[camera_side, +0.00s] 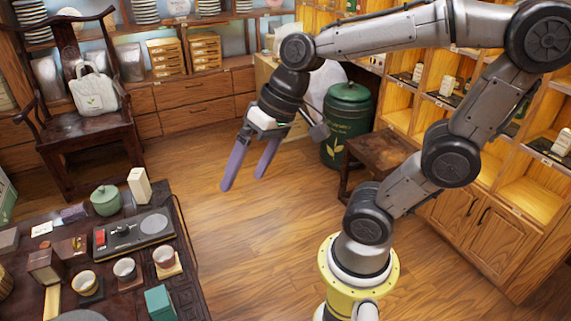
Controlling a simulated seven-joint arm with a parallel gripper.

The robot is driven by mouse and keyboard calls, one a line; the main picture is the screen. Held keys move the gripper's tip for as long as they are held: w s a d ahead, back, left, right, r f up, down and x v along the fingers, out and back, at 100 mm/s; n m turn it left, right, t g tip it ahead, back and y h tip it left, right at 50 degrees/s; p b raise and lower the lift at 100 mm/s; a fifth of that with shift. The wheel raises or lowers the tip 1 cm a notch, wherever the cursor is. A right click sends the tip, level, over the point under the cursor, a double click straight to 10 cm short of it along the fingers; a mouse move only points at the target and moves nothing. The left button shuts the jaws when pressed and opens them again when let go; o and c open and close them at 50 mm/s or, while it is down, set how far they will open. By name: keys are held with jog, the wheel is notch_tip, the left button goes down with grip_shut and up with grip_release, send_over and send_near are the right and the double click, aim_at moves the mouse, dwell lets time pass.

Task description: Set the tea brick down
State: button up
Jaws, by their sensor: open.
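My gripper (243,182) hangs over the open wooden floor, right of the dark tea table (190,262). Its two purple fingers point down and stand apart, with nothing between them. I cannot tell for sure which thing is the tea brick. Block-shaped things on the table are a dark brown box (45,267), a teal box (160,302) at the front edge and an upright cream carton (139,187) at the back. All of them are well apart from my gripper.
The table also bears a green lidded jar (106,200), a dark tea tray (118,238) and several cups on small mats. A large green canister (347,124) and a low wooden stool (385,153) stand behind right. Shelves line the right. The middle floor is clear.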

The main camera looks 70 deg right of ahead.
jog(key=s+d+n+t+h, duration=0.1)
jog(key=s+d+n+h, duration=0.1)
jog(key=s+d+n, duration=0.1)
jog(key=s+n, duration=0.1)
jog(key=s, duration=0.1)
jog(key=shift+s+d+f+h, duration=0.15)
jog(key=shift+s+d+h, duration=0.25)
